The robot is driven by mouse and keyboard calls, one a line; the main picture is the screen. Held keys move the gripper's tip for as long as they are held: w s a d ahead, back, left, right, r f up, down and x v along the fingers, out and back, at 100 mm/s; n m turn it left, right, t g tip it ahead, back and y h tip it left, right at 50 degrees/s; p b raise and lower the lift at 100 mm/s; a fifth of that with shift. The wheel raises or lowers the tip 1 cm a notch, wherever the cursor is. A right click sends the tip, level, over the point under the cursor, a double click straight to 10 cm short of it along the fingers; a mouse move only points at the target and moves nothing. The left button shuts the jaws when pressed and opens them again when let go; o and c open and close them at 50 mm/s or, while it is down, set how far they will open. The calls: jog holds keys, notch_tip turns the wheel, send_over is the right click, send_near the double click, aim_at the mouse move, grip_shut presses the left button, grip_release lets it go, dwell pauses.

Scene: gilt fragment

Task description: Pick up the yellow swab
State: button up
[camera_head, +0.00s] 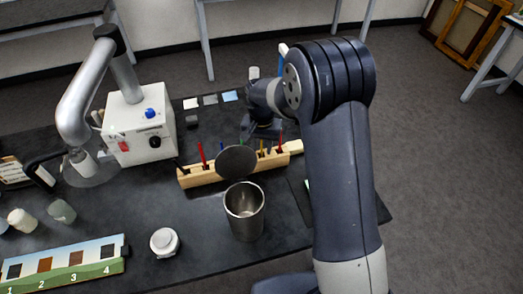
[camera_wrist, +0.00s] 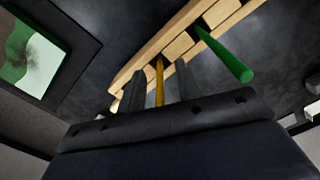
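The yellow swab (camera_head: 262,147) stands in a slot of the wooden rack (camera_head: 188,181) on the dark table. In the wrist view the yellow swab (camera_wrist: 159,85) shows between the two fingers of my gripper (camera_wrist: 160,88), with a gap on each side. My gripper (camera_head: 262,131) is open, at the back side of the rack, and its fingertips are hard to make out in the head view.
A green swab (camera_wrist: 228,57) stands close beside in the rack; a red swab (camera_head: 202,153) is further left. A steel cup (camera_head: 245,222) with a raised round lid (camera_head: 237,161) stands in front. A white jar (camera_head: 165,242) and white fume unit (camera_head: 138,130) are left.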

grip_shut()
jog(key=shift+r, duration=0.1)
dwell(0.5)
